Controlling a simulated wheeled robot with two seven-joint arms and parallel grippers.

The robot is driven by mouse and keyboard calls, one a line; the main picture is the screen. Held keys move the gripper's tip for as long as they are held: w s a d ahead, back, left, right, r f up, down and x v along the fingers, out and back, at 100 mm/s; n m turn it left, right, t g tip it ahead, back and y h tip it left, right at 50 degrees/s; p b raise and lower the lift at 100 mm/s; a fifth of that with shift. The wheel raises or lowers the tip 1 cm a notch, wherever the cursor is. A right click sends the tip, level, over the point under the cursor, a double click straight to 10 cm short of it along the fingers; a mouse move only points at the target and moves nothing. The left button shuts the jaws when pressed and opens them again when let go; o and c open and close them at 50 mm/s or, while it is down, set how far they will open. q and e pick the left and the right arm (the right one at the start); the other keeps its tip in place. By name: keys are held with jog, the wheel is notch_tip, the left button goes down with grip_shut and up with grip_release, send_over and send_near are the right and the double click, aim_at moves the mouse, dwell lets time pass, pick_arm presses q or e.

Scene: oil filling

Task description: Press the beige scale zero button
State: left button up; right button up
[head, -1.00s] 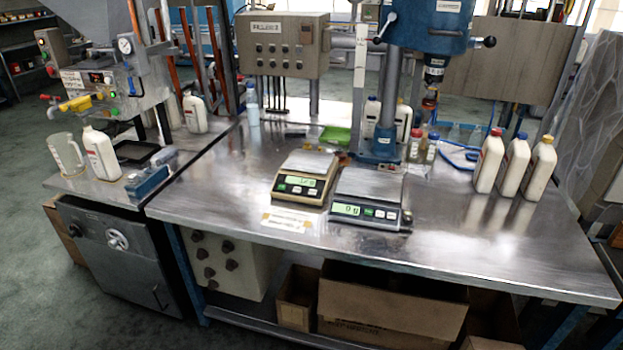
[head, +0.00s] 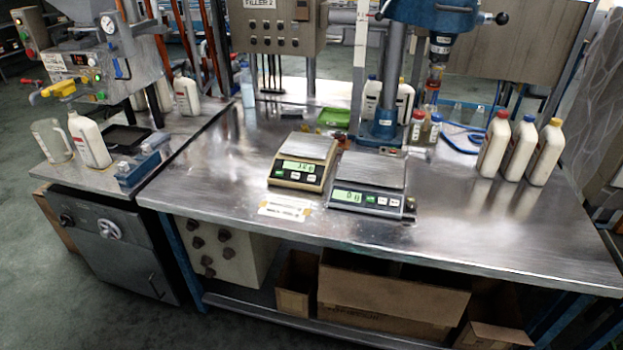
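The beige scale (head: 303,160) stands on the metal table, left of a grey scale (head: 370,184). Its front panel has a lit green display, which seems to show a non-zero number too small to read surely, and a row of small buttons (head: 304,176), one green and others pale. I cannot read which button is zero. Its metal plate is bare. The grey scale's display also glows green and its plate is bare. Neither of my grippers is in the head view.
A paper label (head: 285,208) lies in front of the beige scale. White bottles (head: 520,151) with red, blue and yellow caps stand at the right. A blue drill-press-like stand (head: 384,110) rises behind the scales. The table's front edge (head: 400,255) is clear.

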jog(key=shift+w+a, duration=0.25)
jog(key=shift+w, duration=0.05)
